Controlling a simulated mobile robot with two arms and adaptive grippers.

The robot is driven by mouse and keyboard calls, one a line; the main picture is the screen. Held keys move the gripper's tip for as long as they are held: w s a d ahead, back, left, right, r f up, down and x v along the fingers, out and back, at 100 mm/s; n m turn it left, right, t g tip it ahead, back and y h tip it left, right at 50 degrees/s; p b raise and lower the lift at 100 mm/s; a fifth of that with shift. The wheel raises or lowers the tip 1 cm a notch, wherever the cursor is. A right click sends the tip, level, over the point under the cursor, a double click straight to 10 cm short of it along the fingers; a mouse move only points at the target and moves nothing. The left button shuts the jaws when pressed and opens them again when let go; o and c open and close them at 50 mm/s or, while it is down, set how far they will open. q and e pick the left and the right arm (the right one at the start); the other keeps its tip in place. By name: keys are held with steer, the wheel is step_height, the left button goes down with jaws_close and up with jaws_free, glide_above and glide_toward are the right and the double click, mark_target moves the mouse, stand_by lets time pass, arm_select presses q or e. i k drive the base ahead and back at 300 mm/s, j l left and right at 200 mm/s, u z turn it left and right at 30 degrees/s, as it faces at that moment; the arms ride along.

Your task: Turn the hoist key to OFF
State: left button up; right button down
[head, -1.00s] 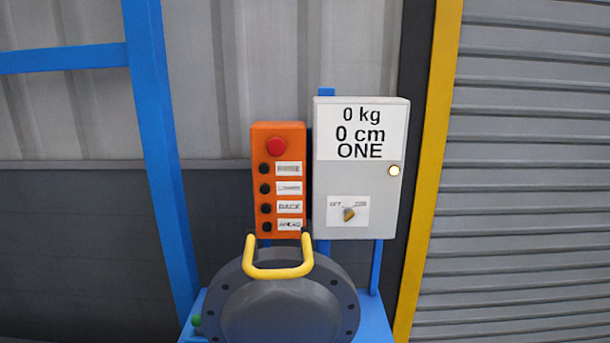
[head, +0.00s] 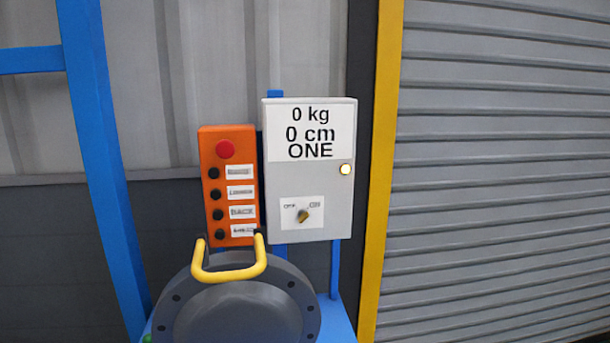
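The hoist key (head: 303,215) is a small brass-coloured knob on a white label low on the grey control box (head: 341,205). The label has OFF at its upper left and ON at its upper right. The key appears to point to the upper right, towards ON, though it is small. The box's display (head: 310,131) reads 0 kg, 0 cm, ONE. A round lamp (head: 346,169) at the box's right edge is lit pale yellow. Neither of my grippers is in view.
An orange button panel (head: 210,148) with a red button stands left of the box. A yellow handle (head: 231,275) and the grey flanged shell (head: 240,318) are below. A blue post (head: 95,170) stands left, a yellow post (head: 380,160) and grey shutter (head: 500,180) right.

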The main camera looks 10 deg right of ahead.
mark_target(304, 215)
steer(key=k+l+z, duration=0.1)
steer(key=z, duration=0.25)
steer(key=l+z, duration=0.35)
steer(key=k+l+z, duration=0.1)
steer(key=z, duration=0.25)
steer(key=l, duration=0.1)
